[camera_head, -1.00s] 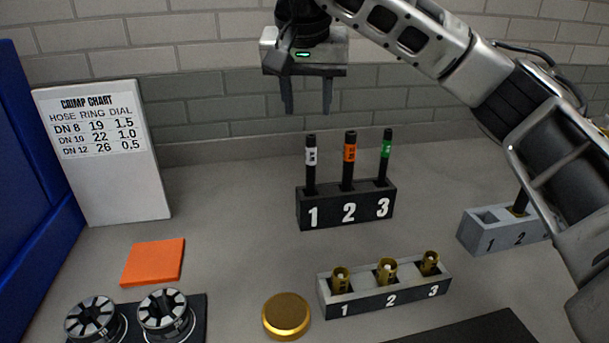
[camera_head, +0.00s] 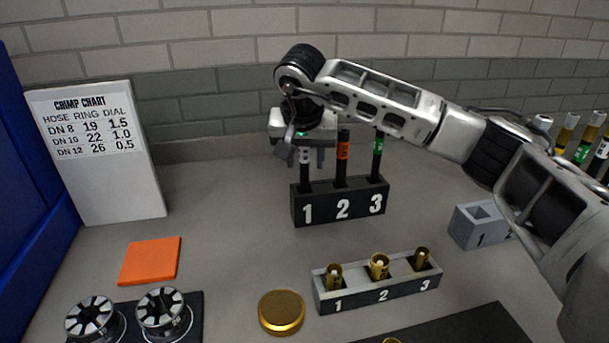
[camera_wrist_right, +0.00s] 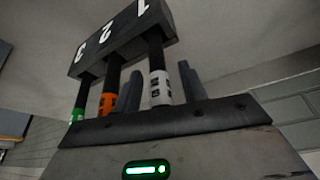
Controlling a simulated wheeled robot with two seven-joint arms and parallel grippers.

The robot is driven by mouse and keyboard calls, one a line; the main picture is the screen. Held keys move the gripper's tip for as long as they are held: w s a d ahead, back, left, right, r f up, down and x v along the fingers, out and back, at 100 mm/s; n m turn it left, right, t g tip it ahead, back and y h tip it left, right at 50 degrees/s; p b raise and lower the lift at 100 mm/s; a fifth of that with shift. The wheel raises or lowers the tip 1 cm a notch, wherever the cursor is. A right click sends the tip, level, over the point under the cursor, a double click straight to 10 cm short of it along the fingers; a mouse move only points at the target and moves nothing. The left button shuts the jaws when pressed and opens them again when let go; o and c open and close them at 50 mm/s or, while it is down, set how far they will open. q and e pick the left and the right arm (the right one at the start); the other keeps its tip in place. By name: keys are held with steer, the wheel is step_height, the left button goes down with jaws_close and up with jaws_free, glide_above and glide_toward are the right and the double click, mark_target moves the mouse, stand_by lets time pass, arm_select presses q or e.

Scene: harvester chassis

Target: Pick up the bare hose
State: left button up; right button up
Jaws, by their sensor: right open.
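A dark rack (camera_head: 338,208) numbered 1, 2, 3 holds upright black hoses. The white-labelled hose (camera_head: 305,178) is in slot 1, the orange-labelled hose (camera_head: 342,150) in slot 2 and the green-labelled hose (camera_head: 377,150) in slot 3. My right gripper (camera_head: 307,163) points down over slot 1. Its jaws are open, one finger on each side of the white-labelled hose, which also shows in the right wrist view (camera_wrist_right: 159,86) between the fingers (camera_wrist_right: 160,90). Contact cannot be told. The top of this hose is hidden by the gripper in the head view. My left gripper is not in view.
A second rack (camera_head: 360,298) in front holds brass fittings. A gold disc (camera_head: 282,312), an orange square (camera_head: 150,261), two ring-shaped dies (camera_head: 163,313) and a crimp chart (camera_head: 97,170) are to the left. A grey block (camera_head: 466,230) and several hoses (camera_head: 588,140) are at right.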

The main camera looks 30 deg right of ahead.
steer(key=shift+f, duration=0.1)
steer(key=shift+c, duration=0.3)
jaws_close()
